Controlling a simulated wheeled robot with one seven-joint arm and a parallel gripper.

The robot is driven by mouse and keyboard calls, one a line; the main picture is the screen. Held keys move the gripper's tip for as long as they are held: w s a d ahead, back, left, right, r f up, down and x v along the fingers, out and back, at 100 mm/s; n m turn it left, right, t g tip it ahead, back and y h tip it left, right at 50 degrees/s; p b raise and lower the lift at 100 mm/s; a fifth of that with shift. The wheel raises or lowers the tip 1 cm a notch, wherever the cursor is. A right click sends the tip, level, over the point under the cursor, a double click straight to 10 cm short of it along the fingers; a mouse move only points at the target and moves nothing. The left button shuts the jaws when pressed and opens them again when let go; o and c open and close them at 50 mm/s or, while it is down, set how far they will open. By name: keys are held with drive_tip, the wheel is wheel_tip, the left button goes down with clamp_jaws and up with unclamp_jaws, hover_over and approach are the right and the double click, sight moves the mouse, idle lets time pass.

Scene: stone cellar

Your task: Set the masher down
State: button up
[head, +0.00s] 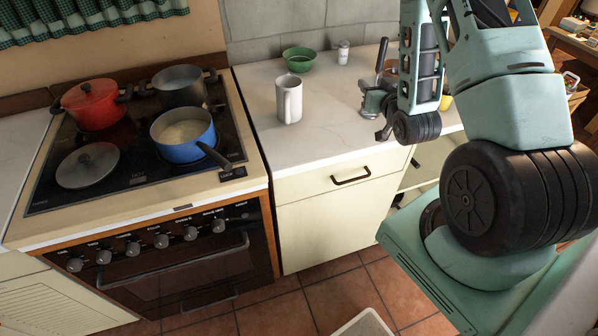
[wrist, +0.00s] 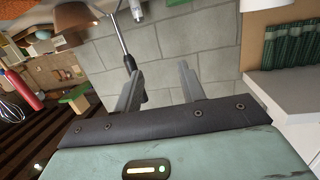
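The masher (head: 382,55) shows in the head view as a dark, nearly upright handle above the far right of the counter; its lower part is hidden by my arm. In the wrist view a rod with a dark grip, apparently the masher (wrist: 125,57), slants down beside the left finger. My gripper (wrist: 160,88) has its two fingers apart, with a clear gap beside the right one. I cannot tell whether the grip touches the left finger. In the head view my gripper (head: 372,102) is low over the counter, its fingertips partly hidden.
The white counter (head: 322,137) holds a white mug (head: 289,99), a green bowl (head: 299,60) and a shaker (head: 342,52). The stove at left carries a red pot (head: 94,105), a grey pot (head: 180,86) and a blue saucepan (head: 184,146). Bare counter lies around the mug.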

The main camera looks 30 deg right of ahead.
drive_tip(key=w+a+n+g+y, duration=0.25)
drive_tip(key=w+a, duration=0.25)
drive_tip(key=a, duration=0.4)
drive_tip(key=s+a+r+n+g+y, duration=0.1)
drive_tip(key=s+a+n+g+y, duration=0.15)
drive_tip(key=a, duration=0.75)
drive_tip(key=s+a+r+n+g+y, duration=0.1)
drive_tip(key=s+a+r+g+y, duration=0.15)
drive_tip(key=a, duration=0.75)
drive_tip(key=s+a+r+n+g, duration=0.2)
drive_tip(key=s+a, duration=0.1)
drive_tip(key=s, duration=0.5)
drive_tip(key=s+a+r+n+g, duration=0.1)
drive_tip(key=s+a+n+g, duration=0.1)
drive_tip(key=s, duration=0.5)
drive_tip(key=s+a+r+n+g+h, duration=0.1)
drive_tip(key=s+a+r+n+g, duration=0.1)
drive_tip(key=s+a+g, duration=0.2)
drive_tip(key=s+a, duration=0.2)
drive_tip(key=s, duration=0.2)
drive_tip(key=shift+s+r, duration=0.3)
drive_tip(key=shift+r, duration=0.05)
drive_tip(key=shift+f+b, duration=0.95)
